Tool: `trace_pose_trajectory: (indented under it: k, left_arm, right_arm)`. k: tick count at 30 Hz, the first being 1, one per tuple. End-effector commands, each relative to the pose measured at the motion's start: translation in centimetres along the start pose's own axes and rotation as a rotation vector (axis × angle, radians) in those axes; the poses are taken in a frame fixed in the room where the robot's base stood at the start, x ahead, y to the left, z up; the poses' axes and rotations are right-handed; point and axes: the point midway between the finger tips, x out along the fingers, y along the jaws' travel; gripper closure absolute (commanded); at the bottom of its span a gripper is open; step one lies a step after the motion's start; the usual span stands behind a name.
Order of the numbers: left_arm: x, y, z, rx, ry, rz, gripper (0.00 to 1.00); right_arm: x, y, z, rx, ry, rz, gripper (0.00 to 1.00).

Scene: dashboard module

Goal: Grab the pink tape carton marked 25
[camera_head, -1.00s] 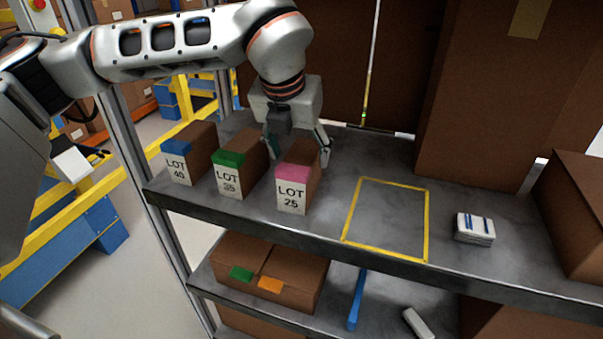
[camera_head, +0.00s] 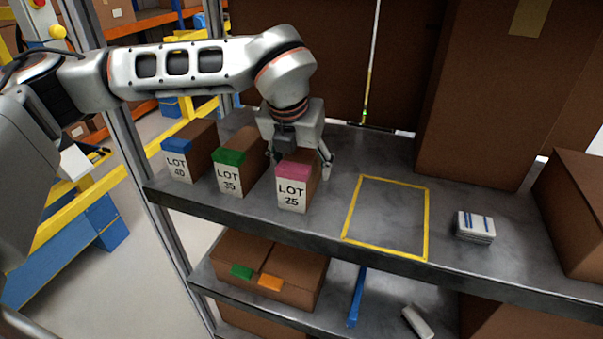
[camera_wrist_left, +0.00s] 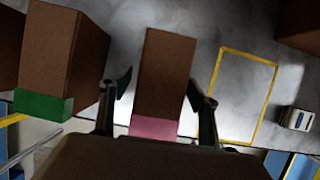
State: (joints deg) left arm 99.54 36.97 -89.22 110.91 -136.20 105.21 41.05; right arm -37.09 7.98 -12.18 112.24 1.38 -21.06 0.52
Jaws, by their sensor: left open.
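The pink tape carton marked LOT 25 (camera_head: 293,190) stands upright on the shelf, the rightmost of three cartons. In the left wrist view its brown top (camera_wrist_left: 166,75) and pink tape (camera_wrist_left: 153,127) lie between two fingers. My left gripper (camera_head: 301,165) is open around the carton's rear part, one finger on each side. In the left wrist view the gripper (camera_wrist_left: 158,100) shows gaps between fingers and carton. My right gripper is not in view.
The green tape carton marked 35 (camera_head: 229,178) stands close on the left, with the blue tape carton marked 40 (camera_head: 177,167) beyond it. A yellow outlined square (camera_head: 387,217) on the shelf is empty. A small white pack (camera_head: 475,227) lies to its right.

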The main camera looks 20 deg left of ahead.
Motion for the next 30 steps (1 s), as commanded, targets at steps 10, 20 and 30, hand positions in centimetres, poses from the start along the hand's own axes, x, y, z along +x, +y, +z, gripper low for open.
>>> trace_pose_trajectory:
  k: [10,20,30]
  left_arm:
    - [0.3,0.01,-0.13,0.0,0.0,0.0,0.39]
    - [0.27,0.01,-0.11,0.0,0.0,0.0,0.44]
    - [0.2,-0.01,-0.03,0.0,-0.003,-0.001,0.93]
  right_arm:
    - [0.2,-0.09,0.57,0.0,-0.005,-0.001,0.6]
    - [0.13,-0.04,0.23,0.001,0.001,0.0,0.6]
    - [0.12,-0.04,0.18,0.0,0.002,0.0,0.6]
